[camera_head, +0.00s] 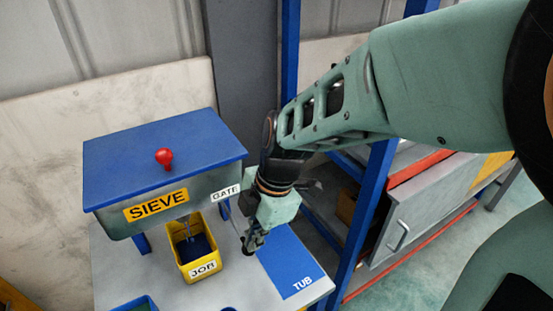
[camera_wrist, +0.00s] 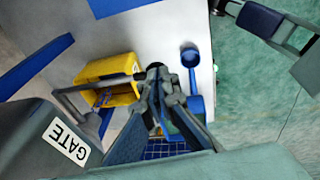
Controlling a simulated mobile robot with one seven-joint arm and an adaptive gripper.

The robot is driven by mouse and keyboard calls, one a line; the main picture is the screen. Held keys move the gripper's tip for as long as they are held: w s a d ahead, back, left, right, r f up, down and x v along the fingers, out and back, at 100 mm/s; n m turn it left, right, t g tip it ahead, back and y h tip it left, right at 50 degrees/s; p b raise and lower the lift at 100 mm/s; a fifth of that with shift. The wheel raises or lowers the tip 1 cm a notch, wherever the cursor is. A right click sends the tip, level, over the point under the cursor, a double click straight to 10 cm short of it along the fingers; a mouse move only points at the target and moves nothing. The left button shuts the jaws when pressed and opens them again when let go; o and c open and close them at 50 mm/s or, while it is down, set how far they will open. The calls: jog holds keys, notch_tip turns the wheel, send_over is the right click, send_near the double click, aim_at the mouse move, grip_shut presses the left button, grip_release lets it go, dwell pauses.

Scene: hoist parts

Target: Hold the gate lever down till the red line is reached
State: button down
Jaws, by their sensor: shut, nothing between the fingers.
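The sieve box (camera_head: 120,221) has a blue lid with a red knob (camera_head: 164,157) and a GATE label on its right side. A yellow JOB tub (camera_head: 203,270) stands under it, dark blue inside. In the wrist view the yellow tub (camera_wrist: 123,66) lies left of my fingers, with a grey bar, seemingly the gate lever (camera_wrist: 98,84), running from the GATE side across it to my fingertips. My gripper (camera_head: 248,248) is shut and empty, beside the sieve; its fingertips (camera_wrist: 158,73) are at the bar's end. I cannot tell if they touch. No red line is discernible.
A blue TUB mat (camera_head: 285,262) lies on the grey table right of my gripper. The wrist view shows a blue scoop (camera_wrist: 190,57) and a blue mesh basket (camera_wrist: 165,149). A blue rack post (camera_head: 365,215) and grey cabinet (camera_head: 425,215) stand to the right.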

notch_tip(320, 180, down, 2)
jog(key=shift+s+f+b, duration=0.1)
jog(key=shift+f+b, duration=0.1)
jog(key=shift+b, duration=0.7)
jog(key=shift+s+d, duration=0.1)
jog(key=shift+s, duration=0.05)
jog(key=shift+s+d+f, duration=0.1)
jog(key=shift+s+f, duration=0.05)
jog(key=shift+f, duration=0.1)
dwell(0.4)
jog(key=shift+r, duration=0.1)
dwell(6.1)
